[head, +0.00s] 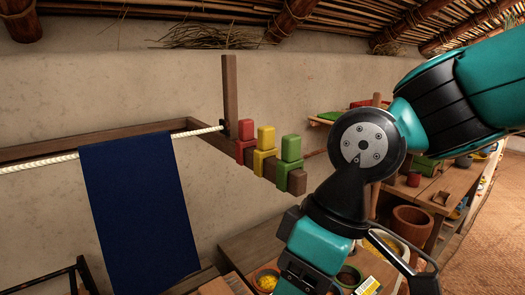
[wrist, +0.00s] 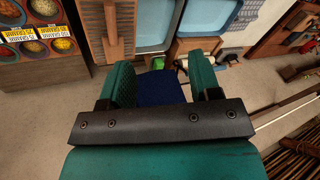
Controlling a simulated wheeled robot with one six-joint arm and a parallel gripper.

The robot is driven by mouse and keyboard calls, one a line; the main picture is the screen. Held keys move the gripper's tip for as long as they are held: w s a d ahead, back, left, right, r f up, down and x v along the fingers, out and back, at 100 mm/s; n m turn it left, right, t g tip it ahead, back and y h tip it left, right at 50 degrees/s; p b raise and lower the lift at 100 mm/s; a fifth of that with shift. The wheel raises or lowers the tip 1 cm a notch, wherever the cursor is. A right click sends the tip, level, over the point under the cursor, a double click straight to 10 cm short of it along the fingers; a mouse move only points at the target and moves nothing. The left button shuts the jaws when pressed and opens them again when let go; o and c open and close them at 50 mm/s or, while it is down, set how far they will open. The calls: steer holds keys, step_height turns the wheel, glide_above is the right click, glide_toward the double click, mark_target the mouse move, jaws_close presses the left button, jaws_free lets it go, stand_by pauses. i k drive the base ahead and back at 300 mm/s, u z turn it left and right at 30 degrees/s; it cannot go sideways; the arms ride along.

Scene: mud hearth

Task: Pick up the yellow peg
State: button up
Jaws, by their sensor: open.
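The yellow peg (head: 265,138) sits on a short wooden bar beside the wall in the head view, upright, between a red peg (head: 246,130) on its left and a green peg (head: 291,148) on its right. The three are close together. My gripper (wrist: 159,65) is open in the wrist view, its two teal fingers spread apart. A dark blue patch (wrist: 160,90) shows beyond the gap. The yellow peg cannot be made out in the wrist view. My arm stands to the right of the pegs in the head view.
A dark blue cloth (head: 138,215) hangs over a white rope (head: 40,163) left of the pegs. A wooden post (head: 230,95) rises beside the red peg. Bowls, including one with yellow contents (head: 266,282), stand below. A shelf (head: 445,190) with pots is at right.

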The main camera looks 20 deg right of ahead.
mark_target(267, 149)
steer(key=u, duration=0.45)
steer(key=k, duration=1.1)
steer(key=z, duration=0.7)
steer(key=i, duration=1.45)
steer(key=u, duration=0.2)
